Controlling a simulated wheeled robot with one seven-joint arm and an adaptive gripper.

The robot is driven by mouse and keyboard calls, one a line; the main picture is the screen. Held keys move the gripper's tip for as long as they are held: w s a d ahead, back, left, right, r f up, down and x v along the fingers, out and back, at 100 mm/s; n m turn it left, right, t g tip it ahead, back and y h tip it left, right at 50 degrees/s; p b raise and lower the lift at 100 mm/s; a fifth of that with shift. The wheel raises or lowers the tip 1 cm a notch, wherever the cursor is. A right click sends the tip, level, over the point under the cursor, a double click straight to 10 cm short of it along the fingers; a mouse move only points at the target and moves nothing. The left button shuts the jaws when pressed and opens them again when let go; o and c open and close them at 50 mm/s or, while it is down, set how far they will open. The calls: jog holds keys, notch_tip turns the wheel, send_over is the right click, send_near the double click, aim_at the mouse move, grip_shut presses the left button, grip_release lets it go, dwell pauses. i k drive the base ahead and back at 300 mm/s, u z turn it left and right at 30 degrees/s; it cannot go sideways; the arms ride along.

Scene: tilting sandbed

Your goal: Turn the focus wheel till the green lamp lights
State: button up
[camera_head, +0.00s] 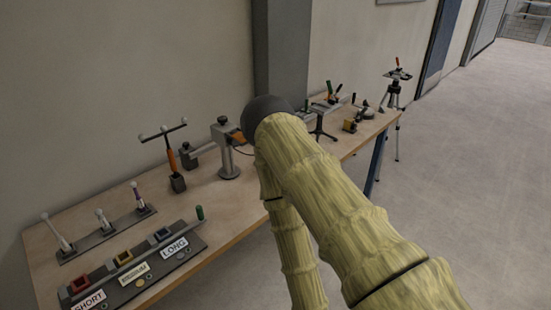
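I cannot clearly make out a focus wheel or a lit green lamp. A small instrument on a tripod (398,75) with an orange upright part stands past the far end of the bench. A grey post with a horizontal arm (227,150) stands mid-bench, partly behind my arm. Which of these bears the wheel I cannot tell. My arm, with a yellowish bark-like surface, crosses the middle of the picture. Its dark rounded joint hides part of the bench. My gripper is not in view.
The wooden bench (235,200) runs along the wall. Its near end holds a dark panel labelled SHORT, MEDIUM, LONG (135,272) and a rack of white-knobbed levers (105,235). An orange-handled T-bar tool (171,160) stands behind. Small devices (352,122) crowd the far end. Open floor (470,150) lies right.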

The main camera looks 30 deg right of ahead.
aim_at(222, 119)
jog(key=z, duration=2.45)
jog(key=i, duration=1.35)
jog(key=u, duration=3.35)
jog(key=i, duration=0.15)
jog(key=z, duration=0.35)
